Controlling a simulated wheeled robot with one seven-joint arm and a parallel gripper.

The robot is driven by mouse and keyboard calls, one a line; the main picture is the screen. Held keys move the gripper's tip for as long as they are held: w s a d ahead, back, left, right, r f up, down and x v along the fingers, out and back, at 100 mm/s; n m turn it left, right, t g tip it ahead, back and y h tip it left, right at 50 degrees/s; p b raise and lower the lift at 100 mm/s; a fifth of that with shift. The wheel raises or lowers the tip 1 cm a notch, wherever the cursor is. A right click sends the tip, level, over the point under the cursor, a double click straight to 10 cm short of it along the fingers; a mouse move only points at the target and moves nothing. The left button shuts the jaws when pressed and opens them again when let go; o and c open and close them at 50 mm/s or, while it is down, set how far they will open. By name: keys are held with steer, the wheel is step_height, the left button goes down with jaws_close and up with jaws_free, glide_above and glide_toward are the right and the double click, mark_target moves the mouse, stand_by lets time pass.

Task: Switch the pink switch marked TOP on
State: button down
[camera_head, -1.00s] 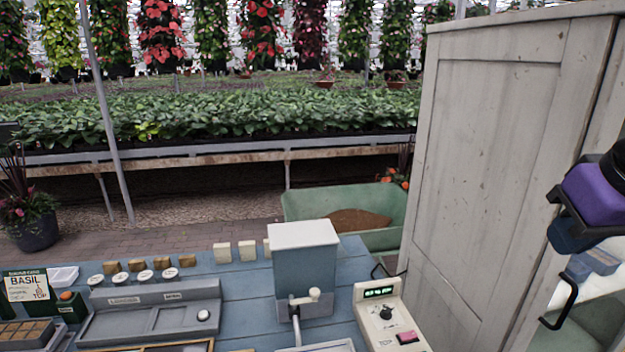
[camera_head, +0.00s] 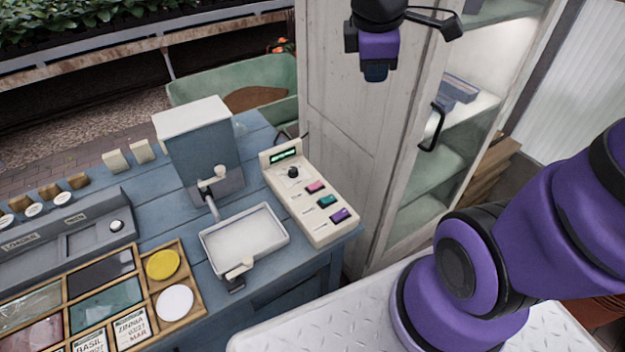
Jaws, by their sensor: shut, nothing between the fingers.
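A cream control box (camera_head: 315,212) stands at the right end of the blue table. It has a green lit display (camera_head: 285,156), a black knob (camera_head: 293,172) and a column of coloured switches. The pink switch (camera_head: 315,187) is the farthest of them, just below the knob. The teal switch (camera_head: 327,201) and the purple switch (camera_head: 340,215) lie nearer. Their labels are too small to read. My gripper (camera_head: 376,73) is shut and empty at the top of the view, pointing down in front of the cabinet, to the right of the box and apart from it.
A pale cabinet (camera_head: 345,100) with a black handle (camera_head: 433,128) stands behind and right of the box. A grey-blue dispenser (camera_head: 202,150) and a metal tray (camera_head: 243,236) are on its left. A wooden sorting tray (camera_head: 192,300) lies at the front left.

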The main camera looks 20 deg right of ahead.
steer(key=w+f+n+g, duration=0.2)
steer(key=w+f+n, duration=0.6)
steer(key=f+n, duration=0.3)
steer(key=n+y, duration=0.3)
steer(key=n, duration=1.2)
glide_above(313, 186)
step_height(313, 186, down, 12)
steer(key=shift+r+g, duration=0.2)
steer(key=shift+g, duration=0.1)
step_height(313, 186, down, 14)
steer(key=shift+a, duration=0.1)
